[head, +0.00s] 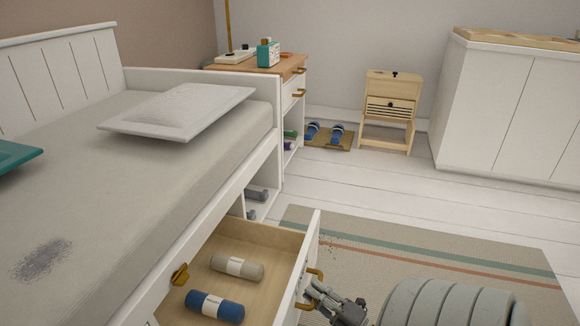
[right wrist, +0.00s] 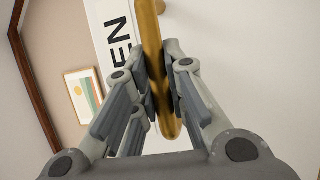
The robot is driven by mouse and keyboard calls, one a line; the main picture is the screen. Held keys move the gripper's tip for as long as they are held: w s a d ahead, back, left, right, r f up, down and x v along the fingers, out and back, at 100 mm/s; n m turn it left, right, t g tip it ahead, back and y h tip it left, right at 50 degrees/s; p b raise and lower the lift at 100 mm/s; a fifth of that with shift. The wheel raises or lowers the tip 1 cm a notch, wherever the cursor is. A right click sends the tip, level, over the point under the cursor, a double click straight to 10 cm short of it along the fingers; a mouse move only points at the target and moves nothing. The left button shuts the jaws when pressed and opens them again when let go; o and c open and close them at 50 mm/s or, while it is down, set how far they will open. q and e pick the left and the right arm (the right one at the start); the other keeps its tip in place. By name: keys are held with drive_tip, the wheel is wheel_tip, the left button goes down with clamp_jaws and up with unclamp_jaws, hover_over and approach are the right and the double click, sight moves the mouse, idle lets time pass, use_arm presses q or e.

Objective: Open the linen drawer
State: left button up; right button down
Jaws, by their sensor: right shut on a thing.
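The linen drawer (head: 303,262) is pulled out from under the bed in the head view. Its wooden inside holds a beige roll (head: 237,268) and a blue roll (head: 215,306). My right gripper (head: 314,291) is at the drawer front, shut on its brass handle (head: 314,274). In the right wrist view, the fingers (right wrist: 160,95) close around the brass bar (right wrist: 151,50). A white label (right wrist: 117,40) with the letters "EN" shows behind it. My left gripper is not in view.
The bed (head: 150,190) with a pillow (head: 178,110) fills the left side. A striped rug (head: 440,250) lies on the floor right of the drawer. Floor between is clear.

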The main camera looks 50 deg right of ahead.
drive_tip(key=s+d, duration=0.2)
drive_tip(key=s, duration=0.5)
drive_tip(key=shift+d, duration=0.35)
drive_tip(key=shift+f, duration=0.1)
drive_tip(key=c, duration=1.5)
unclamp_jaws()
drive_tip(key=shift+w, duration=0.1)
drive_tip(key=shift+o, duration=0.2)
drive_tip(key=s+f, duration=0.2)
drive_tip(key=s, duration=1)
